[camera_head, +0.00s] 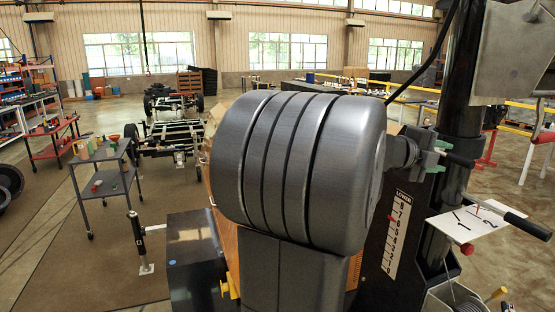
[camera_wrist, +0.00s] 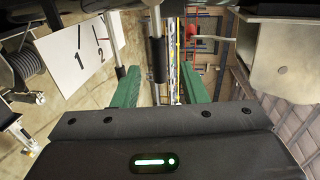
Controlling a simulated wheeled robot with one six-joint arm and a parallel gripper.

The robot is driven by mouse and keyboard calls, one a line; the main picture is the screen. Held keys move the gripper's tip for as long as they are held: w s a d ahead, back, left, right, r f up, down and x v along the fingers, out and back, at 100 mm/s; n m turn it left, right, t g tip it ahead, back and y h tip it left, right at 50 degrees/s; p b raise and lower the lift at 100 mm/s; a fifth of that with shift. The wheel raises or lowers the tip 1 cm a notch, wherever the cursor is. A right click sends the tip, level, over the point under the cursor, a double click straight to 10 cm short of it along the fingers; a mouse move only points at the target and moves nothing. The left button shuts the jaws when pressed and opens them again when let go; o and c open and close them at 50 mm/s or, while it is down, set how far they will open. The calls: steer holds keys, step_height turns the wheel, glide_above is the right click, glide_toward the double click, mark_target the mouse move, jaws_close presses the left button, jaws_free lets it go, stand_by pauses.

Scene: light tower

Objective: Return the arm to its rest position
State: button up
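My gripper (camera_head: 432,157) is at the right of the head view, at the end of my large grey arm, beside the dark tower post (camera_head: 462,110). Its two green fingers stand apart in the wrist view (camera_wrist: 160,90). In the wrist view a dark grip (camera_wrist: 157,60) lies in line with the gap between the fingers, with space visible on both sides. I cannot tell how deep it is between them. My grey arm hides much of the tower's lower part.
A white plate marked 1 and 2 (camera_head: 478,221) and another black handle (camera_head: 528,226) are below the gripper. A scale panel marked LOWER (camera_head: 396,232) is beside the post. A grey cart (camera_head: 104,180) stands left; open floor (camera_head: 85,270) lies at the front left.

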mark_target(454, 162)
steer(key=x, duration=0.7)
steer(key=shift+p, duration=0.35)
steer(key=shift+d+f, duration=0.15)
steer(key=shift+f, duration=0.1)
steer(key=shift+f+m, duration=0.2)
steer(key=shift+m, duration=0.4)
steer(key=shift+f, duration=0.1)
steer(key=shift+f, duration=0.1)
